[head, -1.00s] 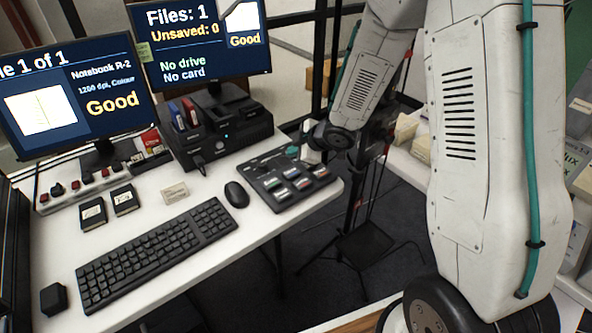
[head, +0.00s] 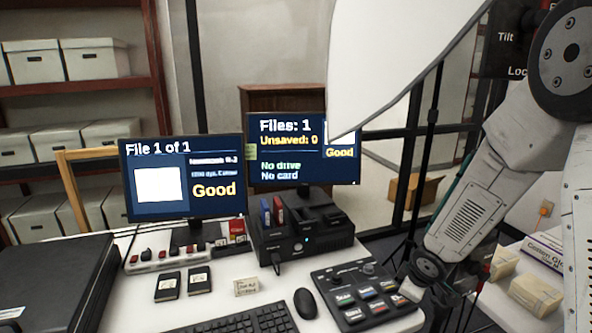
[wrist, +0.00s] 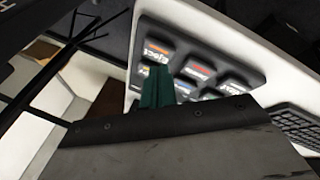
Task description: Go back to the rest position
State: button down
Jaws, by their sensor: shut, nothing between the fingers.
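My arm reaches down at the right of the head view, its wrist low beside the right end of a black button panel (head: 341,317). In the wrist view, my gripper (wrist: 156,88) shows as green fingertips close together beyond a dark housing. They are shut and empty, and overlap the lit buttons of the panel (wrist: 262,75) in that picture. I cannot tell whether they touch it. The fingertips are not clear in the head view.
Two monitors (head: 183,178) (head: 304,149), a black drive dock (head: 301,240), a mouse (head: 305,303) and a keyboard (head: 238,322) occupy the white desk. A large pale panel (head: 390,50) hangs above. A stand pole (head: 430,150) rises behind my arm. Pale boxes (head: 536,295) lie at right.

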jog(key=s+d+r+m+g+h, duration=0.35)
jog(key=s+r+m, duration=0.25)
jog(key=s+r, duration=0.6)
jog(key=s+a+r+m+y, duration=0.2)
jog(key=s+r, duration=0.4)
jog(key=s, duration=0.3)
jog(key=s+a+r+m+y, duration=0.1)
jog(key=s+a+r+m, duration=0.1)
jog(key=s+a+r, duration=0.2)
jog(key=shift+s+a+r+y, duration=0.4)
jog(key=shift+s+r, duration=1.1)
jog(key=shift+s, duration=1.75)
